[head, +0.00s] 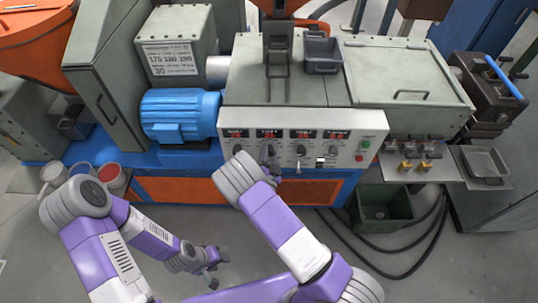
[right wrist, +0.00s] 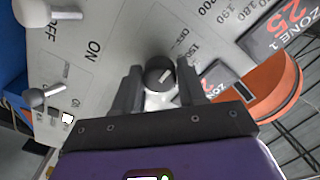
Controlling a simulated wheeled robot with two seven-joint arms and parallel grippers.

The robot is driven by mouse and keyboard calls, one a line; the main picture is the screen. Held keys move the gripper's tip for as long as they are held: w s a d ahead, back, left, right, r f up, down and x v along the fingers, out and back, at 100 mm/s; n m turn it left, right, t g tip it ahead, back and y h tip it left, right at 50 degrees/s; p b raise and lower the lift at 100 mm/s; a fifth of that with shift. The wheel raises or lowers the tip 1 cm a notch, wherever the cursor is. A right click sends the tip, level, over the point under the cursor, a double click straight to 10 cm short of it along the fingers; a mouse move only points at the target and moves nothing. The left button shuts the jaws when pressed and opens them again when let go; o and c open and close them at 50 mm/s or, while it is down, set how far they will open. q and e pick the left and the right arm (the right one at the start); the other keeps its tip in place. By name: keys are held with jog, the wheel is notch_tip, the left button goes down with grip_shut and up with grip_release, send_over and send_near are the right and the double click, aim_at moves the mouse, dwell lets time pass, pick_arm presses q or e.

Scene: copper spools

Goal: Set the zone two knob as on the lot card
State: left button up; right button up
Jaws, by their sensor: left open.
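The lot card (head: 172,60) is on the grey cabinet at the back left; it seems to read 170, 180, 190 and 30. The control panel (head: 352,149) has a row of small red displays with knobs below. In the right wrist view a dark round knob (right wrist: 160,74) with a pale pointer mark sits between the fingertips of my right gripper (right wrist: 160,80). The fingers flank it closely; contact is not clear. The Zone 1 display (right wrist: 287,20) is at the upper right; the knob's own label is not readable. My left gripper (head: 212,271) is open and empty, low over the floor.
White-tipped levers (right wrist: 48,95) stick out near ON and OFF markings in the right wrist view. A blue motor (head: 180,115) stands left of the panel. A green bin (head: 382,208) and dark hoses lie on the floor at the right. Buckets (head: 110,175) stand at the left.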

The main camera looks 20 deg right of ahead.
jog(key=c, duration=0.6)
jog(key=shift+o, duration=0.2)
jog(key=shift+m, duration=0.4)
jog(key=m+p, duration=0.2)
jog(key=m, duration=0.2)
jog(key=shift+r+m, duration=0.1)
jog(key=shift+m, duration=0.2)
jog(key=m+p, duration=0.2)
jog(key=m, duration=0.4)
jog(key=m+y+p, duration=0.1)
jog(key=m+p, duration=0.1)
jog(key=m, duration=0.4)
jog(key=shift+d, duration=0.1)
jog(key=m, duration=0.5)
jog(key=shift+m+y, duration=0.3)
jog(key=shift+m, duration=0.1)
